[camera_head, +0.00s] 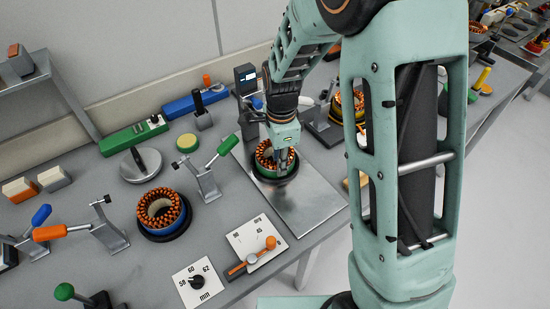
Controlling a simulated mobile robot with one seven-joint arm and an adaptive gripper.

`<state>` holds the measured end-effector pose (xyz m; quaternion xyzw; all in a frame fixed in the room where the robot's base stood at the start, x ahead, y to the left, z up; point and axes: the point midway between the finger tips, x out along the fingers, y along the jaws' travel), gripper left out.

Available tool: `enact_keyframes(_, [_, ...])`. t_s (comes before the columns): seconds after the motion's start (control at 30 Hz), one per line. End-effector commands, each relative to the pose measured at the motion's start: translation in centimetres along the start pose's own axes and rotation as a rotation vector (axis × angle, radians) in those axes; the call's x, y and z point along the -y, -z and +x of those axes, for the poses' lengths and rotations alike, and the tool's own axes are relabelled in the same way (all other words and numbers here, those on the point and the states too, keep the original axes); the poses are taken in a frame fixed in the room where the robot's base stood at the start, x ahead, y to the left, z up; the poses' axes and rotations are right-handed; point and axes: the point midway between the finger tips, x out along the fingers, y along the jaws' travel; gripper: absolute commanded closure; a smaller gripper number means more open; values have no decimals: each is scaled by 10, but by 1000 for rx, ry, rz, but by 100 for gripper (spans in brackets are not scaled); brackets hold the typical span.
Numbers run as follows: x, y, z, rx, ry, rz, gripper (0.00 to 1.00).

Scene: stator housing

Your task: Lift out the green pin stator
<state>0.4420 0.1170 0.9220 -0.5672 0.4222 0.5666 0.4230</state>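A stator with orange copper windings (264,156) sits in a dark round seat on a metal plate (310,205). A little green shows at its lower rim. My gripper (283,162) points down over this stator, its fingers at or inside the ring. The fingers are small and dark here, so their gap and any contact are unclear. A second stator (160,212), with a blue band and orange windings, sits on a dark round base at the left. A third ring with orange windings (358,103) is partly hidden behind my arm.
A green-handled clamp (206,180) stands left of the plate. Dial cards (199,283) and an orange-knobbed lever (255,258) lie in front. Orange- and blue-handled clamps (100,230) stand left. The plate's front right part is bare.

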Motion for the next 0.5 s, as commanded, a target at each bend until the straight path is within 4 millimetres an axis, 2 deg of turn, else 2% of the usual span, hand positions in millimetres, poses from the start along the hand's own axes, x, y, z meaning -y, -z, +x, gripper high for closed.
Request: enact_keyframes(0.5, [0, 0, -2, 0, 0, -1, 100])
